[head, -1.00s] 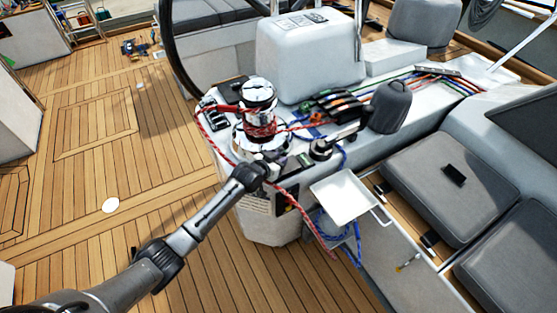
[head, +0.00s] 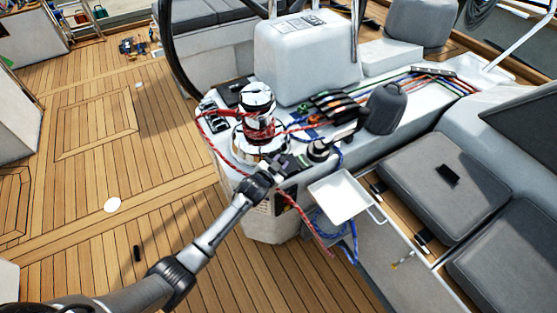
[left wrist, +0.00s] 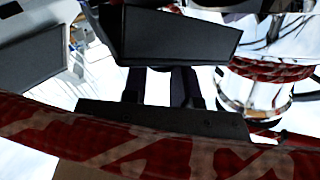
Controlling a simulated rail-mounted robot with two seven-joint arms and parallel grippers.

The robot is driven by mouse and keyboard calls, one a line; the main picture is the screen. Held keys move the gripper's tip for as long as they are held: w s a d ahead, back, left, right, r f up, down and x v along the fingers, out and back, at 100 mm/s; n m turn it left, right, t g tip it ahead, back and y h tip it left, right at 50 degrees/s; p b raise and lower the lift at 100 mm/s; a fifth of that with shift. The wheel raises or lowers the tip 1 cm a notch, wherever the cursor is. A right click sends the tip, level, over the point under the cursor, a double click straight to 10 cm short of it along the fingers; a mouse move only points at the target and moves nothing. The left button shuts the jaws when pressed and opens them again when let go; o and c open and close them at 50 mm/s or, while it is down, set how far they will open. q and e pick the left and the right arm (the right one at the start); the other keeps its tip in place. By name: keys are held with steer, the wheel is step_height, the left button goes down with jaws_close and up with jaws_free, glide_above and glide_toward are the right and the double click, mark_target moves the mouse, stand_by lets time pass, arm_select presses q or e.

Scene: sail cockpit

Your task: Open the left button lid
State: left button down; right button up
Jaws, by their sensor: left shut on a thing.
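My left gripper (head: 281,164) is at the console top just in front of the winch (head: 258,125), at the small dark button panel (head: 303,161). It is shut on a small dark part there, which I take to be the left button lid; the jaws largely hide it in the head view. In the left wrist view, a dark block (left wrist: 180,36) and dark bars fill the middle; I cannot clearly separate lid from fingers. How far the lid is tilted cannot be told. My right gripper is not in view.
A red rope (head: 225,156) runs from the winch past my gripper; it crosses close in the left wrist view (left wrist: 120,140). A white tray (head: 340,198) juts out below right. Open teak deck lies left.

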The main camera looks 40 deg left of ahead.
arm_select(q)
steer(key=shift+s+d+r+m+t+y, duration=0.2)
steer(key=shift+s+d+m+t+y, duration=0.1)
steer(key=shift+d+m+t, duration=0.3)
steer(key=shift+a, duration=0.15)
steer(key=c, duration=1.2)
jaws_free()
steer(key=shift+s+r, duration=0.15)
steer(key=shift+s, duration=0.3)
steer(key=shift+s+d+r+p, duration=0.2)
steer(key=shift+s+p, duration=0.3)
steer(key=shift+s, duration=1.6)
steer(key=shift+s+d+r+p, duration=0.2)
steer(key=shift+s+p, duration=0.35)
steer(key=shift+s, duration=1.6)
steer(key=shift+s+d+r+p, duration=0.2)
steer(key=shift+s+p, duration=0.3)
steer(key=shift+s, duration=1.6)
